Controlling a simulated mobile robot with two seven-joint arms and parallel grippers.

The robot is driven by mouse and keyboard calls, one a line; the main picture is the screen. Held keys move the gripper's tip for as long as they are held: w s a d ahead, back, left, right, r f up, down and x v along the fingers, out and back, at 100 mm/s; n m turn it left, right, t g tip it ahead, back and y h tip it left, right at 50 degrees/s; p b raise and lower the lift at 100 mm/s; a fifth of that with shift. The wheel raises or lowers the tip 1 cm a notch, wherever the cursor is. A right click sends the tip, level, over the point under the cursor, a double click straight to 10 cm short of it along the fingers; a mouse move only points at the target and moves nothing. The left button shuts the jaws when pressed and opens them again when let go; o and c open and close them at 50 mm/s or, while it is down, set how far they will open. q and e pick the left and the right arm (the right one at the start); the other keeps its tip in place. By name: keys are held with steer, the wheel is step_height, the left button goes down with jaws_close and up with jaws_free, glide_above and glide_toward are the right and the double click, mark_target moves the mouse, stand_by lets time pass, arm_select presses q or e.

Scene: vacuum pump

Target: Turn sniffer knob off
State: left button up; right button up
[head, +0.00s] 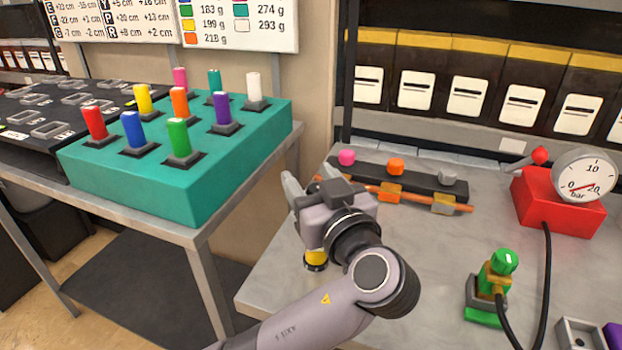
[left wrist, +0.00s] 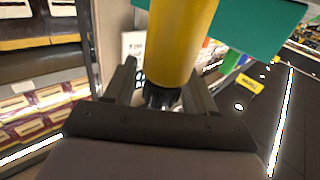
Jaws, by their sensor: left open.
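My left gripper (head: 306,182) is open over the front left part of the grey table, its fingers pointing away from me. In the left wrist view the open fingers (left wrist: 160,92) stand either side of a yellow cylinder (left wrist: 180,40) with a dark ribbed end; I cannot tell if they touch. In the head view a yellow and black piece (head: 316,259) shows just below the gripper, mostly hidden by it. A green knob (head: 504,262) tops a brass valve at the right. No label shows which knob is the sniffer's.
A black bar with pink (head: 346,157), orange (head: 395,166) and grey (head: 447,177) knobs lies behind the gripper, an orange rod along it. A red box (head: 557,203) with a gauge (head: 585,176) and black hose stands right. A teal block (head: 200,187) with several coloured pegs stands left.

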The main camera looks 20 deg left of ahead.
arm_select(q)
steer(key=c, duration=1)
